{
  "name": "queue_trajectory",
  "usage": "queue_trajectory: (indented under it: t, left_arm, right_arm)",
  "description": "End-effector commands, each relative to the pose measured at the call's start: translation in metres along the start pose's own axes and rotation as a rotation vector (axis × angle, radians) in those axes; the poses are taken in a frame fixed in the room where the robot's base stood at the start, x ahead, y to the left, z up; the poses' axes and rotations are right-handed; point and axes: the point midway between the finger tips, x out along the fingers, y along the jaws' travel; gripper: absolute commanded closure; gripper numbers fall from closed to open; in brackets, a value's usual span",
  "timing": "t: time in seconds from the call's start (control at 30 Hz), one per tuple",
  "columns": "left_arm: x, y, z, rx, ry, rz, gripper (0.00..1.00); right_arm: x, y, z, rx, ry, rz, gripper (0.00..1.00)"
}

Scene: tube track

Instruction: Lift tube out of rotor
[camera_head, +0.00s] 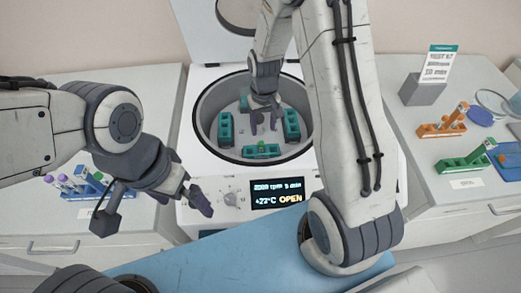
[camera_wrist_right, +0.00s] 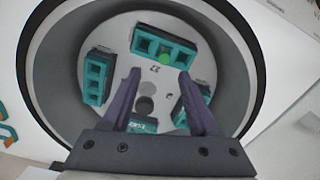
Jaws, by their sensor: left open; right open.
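The open centrifuge holds a round rotor (camera_head: 240,138) with several teal buckets around it. A green-capped tube (camera_wrist_right: 164,53) sits in a bucket (camera_wrist_right: 142,46) at the top of the right wrist view; its cap also shows faintly in the front bucket (camera_head: 262,151) in the head view. My right gripper (camera_head: 263,124) reaches down into the centrifuge bowl over the rotor. In the right wrist view its two fingers (camera_wrist_right: 160,88) are apart, with nothing between them. My left gripper (camera_head: 195,200) is open and empty in front of the centrifuge, left of its display.
The bowl wall (camera_head: 205,110) surrounds my right gripper closely. The display (camera_head: 277,193) reads OPEN. A blue rack with tubes (camera_head: 82,187) stands at left. An orange rack (camera_head: 440,129), a green rack (camera_head: 463,163) and a sign (camera_head: 437,66) stand on the right counter.

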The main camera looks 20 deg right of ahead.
Motion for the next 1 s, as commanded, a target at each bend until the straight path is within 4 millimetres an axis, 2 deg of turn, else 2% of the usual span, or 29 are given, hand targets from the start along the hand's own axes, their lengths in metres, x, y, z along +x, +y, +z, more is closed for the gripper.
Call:
queue_trajectory:
  t: [0.1, 0.43, 0.7, 1.0]
  left_arm:
    - [-0.005, 0.0, 0.0, 0.0, 0.0, 0.0, 0.0]
    - [-0.015, 0.001, -0.001, -0.001, 0.0, 0.0, 0.0]
    - [-0.027, 0.002, -0.002, -0.002, 0.0, 0.0, 0.0]
    - [-0.027, 0.002, -0.001, -0.002, 0.0, 0.0, 0.0]
  right_arm:
    - [0.019, -0.002, 0.002, -0.002, -0.006, 0.0, 0.4]
    - [0.045, -0.005, 0.002, -0.005, -0.005, 0.0, 0.4]
    - [0.08, -0.008, 0.002, -0.003, -0.003, 0.0, 0.4]
    - [0.087, -0.008, 0.002, -0.004, 0.0, 0.0, 0.4]
